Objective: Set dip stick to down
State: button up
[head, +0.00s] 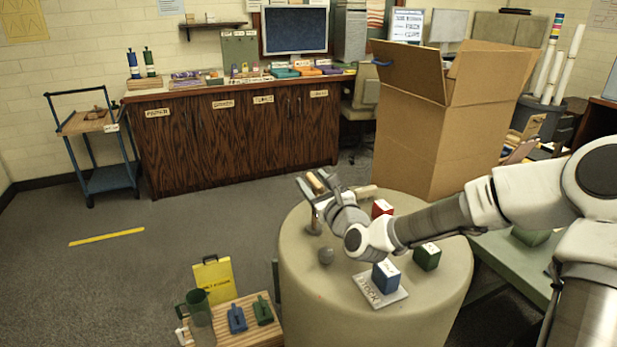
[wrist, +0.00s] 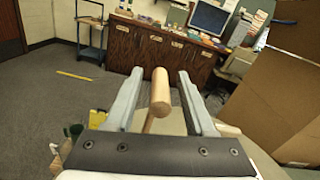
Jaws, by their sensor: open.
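A light wooden stick with a thick rounded end (wrist: 160,92) stands between the two fingers of my gripper (wrist: 157,88) in the wrist view; I take it to be the dip stick. A gap shows on each side of it, so the fingers are apart from it. The end points up and away from the round table. In the head view my gripper (head: 315,184) is open over the far left part of the round table (head: 400,315), with a wooden end showing at it.
On the table are a blue block (head: 385,276) on a labelled pale plate (head: 372,297), a green block (head: 427,257), a red block (head: 381,208) and a grey ball (head: 326,256). A big open carton (head: 430,140) stands behind.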

jog(key=shift+w+a, duration=0.1)
jog(key=shift+w, duration=0.15)
grip_shut()
dwell(0.3)
dwell(1.1)
